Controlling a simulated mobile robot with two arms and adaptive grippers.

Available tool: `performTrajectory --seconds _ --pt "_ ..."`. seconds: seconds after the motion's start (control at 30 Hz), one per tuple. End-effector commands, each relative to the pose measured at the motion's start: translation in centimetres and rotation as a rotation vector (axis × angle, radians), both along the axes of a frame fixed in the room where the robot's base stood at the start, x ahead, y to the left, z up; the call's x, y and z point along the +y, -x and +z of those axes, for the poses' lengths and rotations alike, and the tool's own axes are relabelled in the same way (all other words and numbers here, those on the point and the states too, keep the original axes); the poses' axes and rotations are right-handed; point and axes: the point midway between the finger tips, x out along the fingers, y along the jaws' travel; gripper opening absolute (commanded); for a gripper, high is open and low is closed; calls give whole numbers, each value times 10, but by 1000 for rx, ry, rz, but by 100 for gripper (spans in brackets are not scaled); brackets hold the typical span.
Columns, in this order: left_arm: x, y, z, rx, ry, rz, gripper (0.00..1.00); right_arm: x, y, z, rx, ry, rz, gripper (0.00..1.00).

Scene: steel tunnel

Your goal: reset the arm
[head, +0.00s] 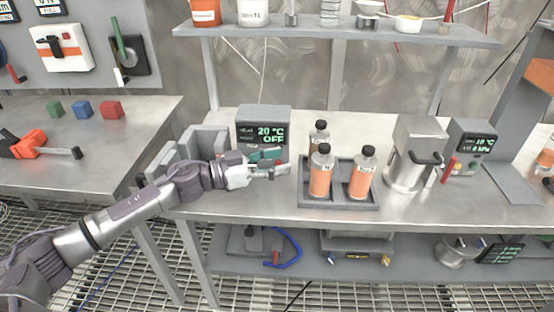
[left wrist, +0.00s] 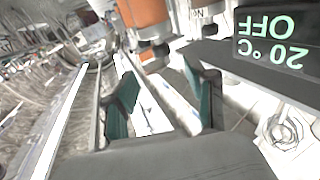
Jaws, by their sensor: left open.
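My left arm reaches in from the left over the steel bench in the head view. Its left gripper (head: 274,164) is level with the front of the 20 °C OFF display unit (head: 263,122) and left of the bottle tray. In the left wrist view its two teal fingers (left wrist: 163,98) are spread apart with nothing held between them. The orange bottles (left wrist: 146,18) show beyond the fingertips there, apart from them. My right gripper is in neither view.
A grey tray (head: 340,204) with three orange bottles stands right of the gripper. Grey bins (head: 204,141) stand behind my wrist. A steel pot machine (head: 415,155) and a second display unit (head: 472,140) stand farther right. An upper shelf (head: 340,34) spans the back.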

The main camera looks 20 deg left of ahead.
Motion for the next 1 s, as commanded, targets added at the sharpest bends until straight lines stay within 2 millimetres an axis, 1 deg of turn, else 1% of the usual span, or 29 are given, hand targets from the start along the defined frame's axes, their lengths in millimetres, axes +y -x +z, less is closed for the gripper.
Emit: performTrajectory --seconds 0.17,0.37,0.47,0.57,0.67,0.77,0.87,0.9,0.97,1.0 --pt "0 0 0 0 0 0 56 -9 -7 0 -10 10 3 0" --pt "-1 0 0 -2 4 4 56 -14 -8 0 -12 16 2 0" --pt "-10 2 -3 -20 29 43 56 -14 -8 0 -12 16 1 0" --pt "-23 4 -9 -47 71 156 56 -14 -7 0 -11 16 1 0" --pt "-28 12 -25 -37 93 340 56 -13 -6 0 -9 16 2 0" --pt "-21 28 -51 38 61 541 56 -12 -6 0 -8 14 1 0" --pt "-8 56 -88 178 -27 711 56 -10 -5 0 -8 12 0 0" --pt "-3 72 -104 248 -75 765 56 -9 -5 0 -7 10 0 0" --pt "5 100 -129 365 -158 825 56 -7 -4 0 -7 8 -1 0" --pt "9 119 -144 441 -214 849 56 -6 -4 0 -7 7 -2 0"
